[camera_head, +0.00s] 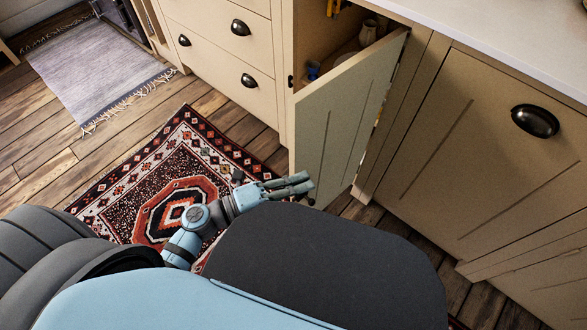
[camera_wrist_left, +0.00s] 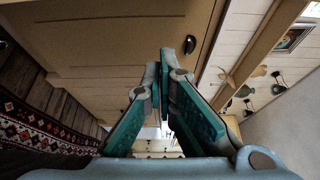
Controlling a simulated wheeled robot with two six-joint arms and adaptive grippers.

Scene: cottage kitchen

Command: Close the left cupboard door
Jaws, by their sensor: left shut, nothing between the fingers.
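The left cupboard door (camera_head: 345,120) is a pale grey-green panel in the head view. It stands partly open, its right edge at the cabinet frame and its left edge swung out over the floor. My left gripper (camera_head: 302,185) is low beside the door's lower left part. Its fingers are together with nothing between them, and they also show in the left wrist view (camera_wrist_left: 165,65). I cannot tell whether they touch the door. My right gripper is not in view.
Inside the open cupboard are a jug (camera_head: 368,33) and a small blue cup (camera_head: 313,70). Drawers (camera_head: 215,60) stand to the left and a closed cabinet front (camera_head: 475,150) to the right. A patterned red rug (camera_head: 150,165) lies on the wooden floor below.

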